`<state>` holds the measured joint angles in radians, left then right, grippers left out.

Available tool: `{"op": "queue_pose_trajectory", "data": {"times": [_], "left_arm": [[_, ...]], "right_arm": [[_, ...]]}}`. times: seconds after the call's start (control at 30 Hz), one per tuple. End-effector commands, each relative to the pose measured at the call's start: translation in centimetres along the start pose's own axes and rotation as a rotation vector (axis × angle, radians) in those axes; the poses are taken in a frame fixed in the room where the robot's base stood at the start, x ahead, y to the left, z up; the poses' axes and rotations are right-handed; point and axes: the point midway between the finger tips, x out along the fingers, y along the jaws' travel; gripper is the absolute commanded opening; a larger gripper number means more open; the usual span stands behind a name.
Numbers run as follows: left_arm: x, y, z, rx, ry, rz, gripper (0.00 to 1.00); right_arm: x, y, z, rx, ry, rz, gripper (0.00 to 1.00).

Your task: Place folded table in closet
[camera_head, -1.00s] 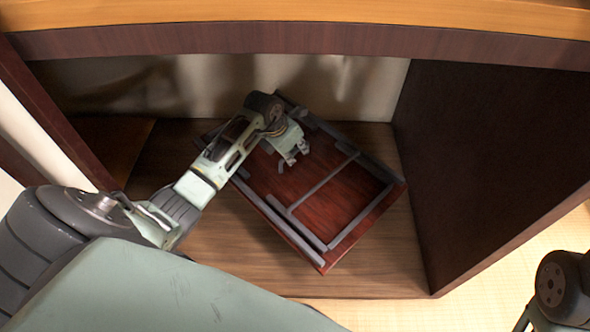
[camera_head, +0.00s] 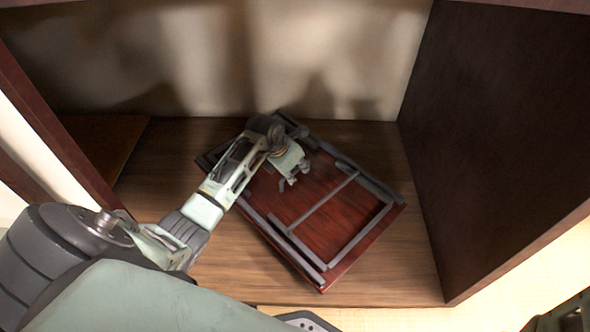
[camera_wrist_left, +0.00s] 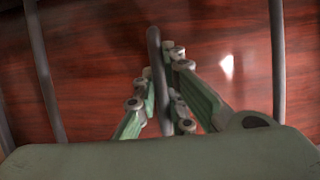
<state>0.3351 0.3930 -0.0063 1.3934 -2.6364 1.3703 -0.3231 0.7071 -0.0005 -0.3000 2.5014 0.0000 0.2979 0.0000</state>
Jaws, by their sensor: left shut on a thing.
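The folded table (camera_head: 318,212) has a dark red wood top with grey metal legs folded flat against it. It lies at an angle inside the closet, on the wooden closet floor (camera_head: 385,280), leg side up. My left gripper (camera_head: 290,180) is over the table's upper left part. In the left wrist view my left gripper (camera_wrist_left: 162,92) is shut on a grey bar (camera_wrist_left: 153,50) of the table, with the red top (camera_wrist_left: 100,65) behind it. My right gripper's fingers cannot be made out; only a dark part of my right arm shows at the lower right corner.
The closet's dark right wall (camera_head: 490,140) stands close to the table's right corner. The pale back wall (camera_head: 210,60) is behind it. A dark post (camera_head: 50,130) bounds the left side. Bare floor shows left of the table, and light tatami (camera_head: 540,270) lies outside at the right.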

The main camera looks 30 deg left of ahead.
Motion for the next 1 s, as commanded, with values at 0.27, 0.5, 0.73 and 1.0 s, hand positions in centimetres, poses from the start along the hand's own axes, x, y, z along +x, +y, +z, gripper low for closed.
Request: {"op": "queue_pose_trajectory", "data": {"times": [0.27, 0.5, 0.73, 1.0], "left_arm": [[0.8, 0.2, 0.2, 0.000, -0.017, 0.004, 0.00], [3.3, 0.2, -0.8, -0.001, -0.017, 0.003, 0.00], [3.7, 0.2, -1.0, 0.001, -0.017, 0.005, 0.00], [4.1, 0.1, -1.6, 0.000, -0.002, 0.001, 0.24]], "right_arm": [[-1.1, -0.2, -0.2, 0.000, -0.006, 0.001, 0.27], [-3.0, -0.6, -0.9, 0.000, -0.005, 0.001, 0.27], [-3.2, -0.6, -0.9, 0.001, -0.005, 0.000, 0.27], [-3.3, -0.7, -1.0, 0.001, -0.005, 0.000, 0.27]]}}
